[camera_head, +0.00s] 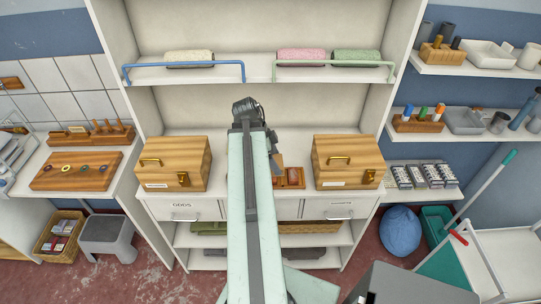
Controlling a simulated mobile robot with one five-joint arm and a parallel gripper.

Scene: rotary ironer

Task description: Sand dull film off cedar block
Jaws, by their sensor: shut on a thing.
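My pale green arm reaches up the middle of the picture to the cabinet counter. My gripper (274,153) shows only as a dark part to the right of the arm's end, mostly hidden by it. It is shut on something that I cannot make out. Just below it, a small wooden tray (299,184) lies on the counter between two wooden boxes. A reddish-brown block (292,174), possibly the cedar block, sits in the tray. A small tan piece shows at the tray's back left. I cannot tell whether the gripper touches the block, and no film is discernible.
Wooden boxes with brass latches stand left (176,163) and right (348,161) of the tray, close to my arm. A shelf above holds rolled towels (301,58) behind rails. A trolley (505,260) stands at lower right, a grey stool (107,232) at lower left.

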